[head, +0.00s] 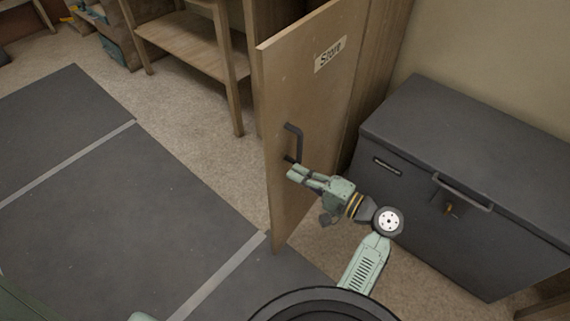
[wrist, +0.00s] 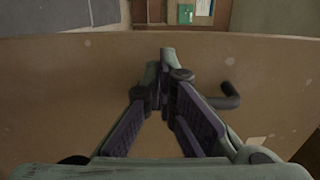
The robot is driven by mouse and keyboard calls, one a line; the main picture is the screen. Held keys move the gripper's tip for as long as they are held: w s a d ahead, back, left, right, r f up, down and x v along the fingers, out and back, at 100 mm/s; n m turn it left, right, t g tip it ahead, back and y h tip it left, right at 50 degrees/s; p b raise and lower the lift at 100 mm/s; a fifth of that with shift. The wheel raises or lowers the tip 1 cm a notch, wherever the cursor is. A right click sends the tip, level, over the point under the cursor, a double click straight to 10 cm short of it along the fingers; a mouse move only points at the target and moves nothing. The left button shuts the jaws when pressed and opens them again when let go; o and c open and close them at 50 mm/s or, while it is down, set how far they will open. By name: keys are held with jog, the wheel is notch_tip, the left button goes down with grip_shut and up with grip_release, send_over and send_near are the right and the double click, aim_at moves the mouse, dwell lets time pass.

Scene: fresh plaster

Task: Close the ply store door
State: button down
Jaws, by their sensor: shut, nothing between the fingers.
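The ply store door (head: 312,110) stands open in the head view, its free edge toward me. It has a "Store" label (head: 330,54) near the top and a dark handle (head: 293,142) at mid height. My gripper (head: 292,175) is shut and empty, in front of the door's face just below the handle. In the wrist view the door (wrist: 70,100) fills most of the picture, with the handle (wrist: 229,95) right of my gripper (wrist: 165,55). I cannot tell whether the fingertips touch the door.
A dark metal chest (head: 450,180) with a latch stands to the right of the door, close to my arm. A wooden shelf unit (head: 190,45) stands behind the door to the left. Dark floor mats (head: 120,220) cover the left, with free floor there.

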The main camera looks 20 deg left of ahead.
aim_at(275, 163)
jog(key=shift+p+x, duration=0.45)
jog(key=shift+x, duration=1.7)
